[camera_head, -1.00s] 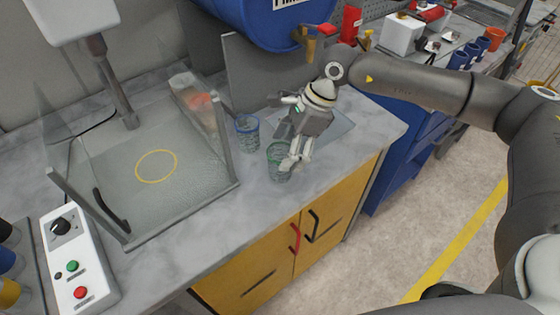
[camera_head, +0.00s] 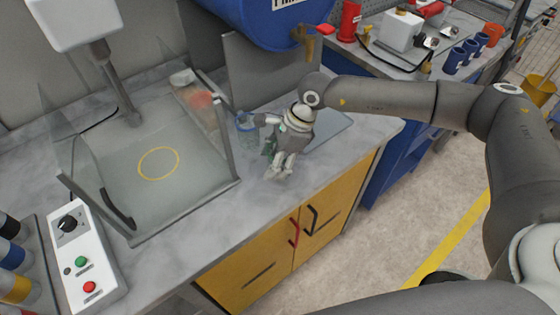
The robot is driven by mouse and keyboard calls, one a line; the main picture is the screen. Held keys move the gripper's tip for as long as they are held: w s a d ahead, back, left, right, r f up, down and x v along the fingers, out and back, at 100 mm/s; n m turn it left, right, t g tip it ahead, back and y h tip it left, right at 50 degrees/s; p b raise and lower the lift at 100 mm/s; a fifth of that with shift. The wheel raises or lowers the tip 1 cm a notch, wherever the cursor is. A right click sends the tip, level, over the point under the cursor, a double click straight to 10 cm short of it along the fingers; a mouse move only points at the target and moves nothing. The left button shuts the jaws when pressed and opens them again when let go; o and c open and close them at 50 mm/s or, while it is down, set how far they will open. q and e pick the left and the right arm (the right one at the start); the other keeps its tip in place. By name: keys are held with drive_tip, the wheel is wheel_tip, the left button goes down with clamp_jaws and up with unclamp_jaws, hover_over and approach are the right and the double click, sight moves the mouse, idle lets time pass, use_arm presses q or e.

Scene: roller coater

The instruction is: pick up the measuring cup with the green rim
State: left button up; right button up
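The green-rimmed measuring cup (camera_head: 268,147) stands on the marble counter, mostly hidden behind my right gripper (camera_head: 276,168); only a green sliver shows at the gripper's left. The gripper's light fingers point down at the cup's place. Whether they touch or close on the cup cannot be made out. A clear cup with a blue rim (camera_head: 245,127) stands just behind and to the left, close to a part of the gripper. My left gripper is out of view.
A glass-walled enclosure (camera_head: 170,195) with a yellow ring stands left of the cups. A control box (camera_head: 83,255) is at the lower left. A blue drum (camera_head: 270,20) hangs over the back. Counter (camera_head: 225,220) in front of the cups is bare.

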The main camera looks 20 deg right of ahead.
drive_tip(key=c, duration=0.4)
drive_tip(key=shift+r, duration=0.15)
